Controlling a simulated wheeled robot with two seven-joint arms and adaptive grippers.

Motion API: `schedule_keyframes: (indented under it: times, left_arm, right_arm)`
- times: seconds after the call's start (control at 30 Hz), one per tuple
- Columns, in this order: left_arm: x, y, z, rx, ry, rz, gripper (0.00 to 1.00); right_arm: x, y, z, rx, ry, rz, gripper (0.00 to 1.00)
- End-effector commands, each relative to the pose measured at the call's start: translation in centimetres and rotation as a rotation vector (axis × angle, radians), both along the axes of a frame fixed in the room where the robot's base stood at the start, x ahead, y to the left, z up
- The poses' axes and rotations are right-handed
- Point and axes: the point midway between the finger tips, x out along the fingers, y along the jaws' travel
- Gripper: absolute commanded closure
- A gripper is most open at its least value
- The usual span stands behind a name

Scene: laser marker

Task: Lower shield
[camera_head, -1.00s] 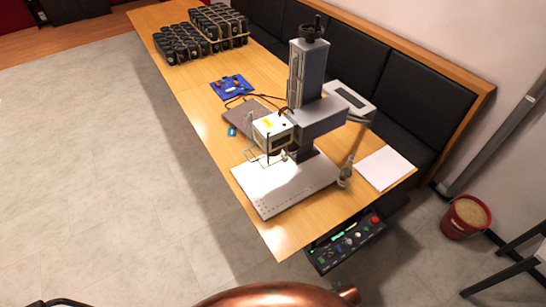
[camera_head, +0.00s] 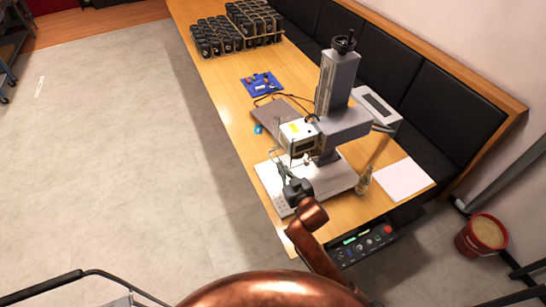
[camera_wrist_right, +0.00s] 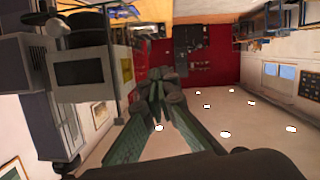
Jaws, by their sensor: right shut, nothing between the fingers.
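A thin, clear-looking shield frame (camera_head: 275,153) hangs at the front of the head, above the white base plate (camera_head: 332,184). Its lower part is hard to make out behind my gripper. My right gripper (camera_head: 281,168) is shut and empty, its fingers close to the shield; I cannot tell whether they touch. In the right wrist view its green fingers (camera_wrist_right: 157,88) meet, with the head (camera_wrist_right: 88,72) beside them at left. My left gripper is out of view.
A control panel (camera_head: 362,246) with a red button is at the table's near end. Black containers (camera_head: 215,37) stand at the far end. Floor left of the table is clear.

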Motion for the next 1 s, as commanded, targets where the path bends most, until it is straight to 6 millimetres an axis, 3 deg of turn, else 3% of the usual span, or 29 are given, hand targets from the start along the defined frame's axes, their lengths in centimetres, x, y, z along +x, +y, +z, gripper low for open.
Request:
schedule_keyframes:
  times: [0.23, 0.7, 0.8, 1.0]
  left_arm:
    - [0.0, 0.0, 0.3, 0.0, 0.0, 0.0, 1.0]
    - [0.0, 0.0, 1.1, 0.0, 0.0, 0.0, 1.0]
    - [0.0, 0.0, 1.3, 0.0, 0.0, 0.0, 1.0]
    - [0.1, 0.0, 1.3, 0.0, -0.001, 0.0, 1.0]
  right_arm:
    - [2.1, 1.1, 0.3, 0.0, -0.014, 0.008, 1.0]
    - [9.7, 3.4, -1.9, 0.001, -0.012, 0.006, 1.0]
    - [9.5, 2.9, -3.9, 0.0, -0.008, 0.005, 1.0]
    - [9.6, 2.7, -5.5, 0.003, -0.011, 0.006, 1.0]
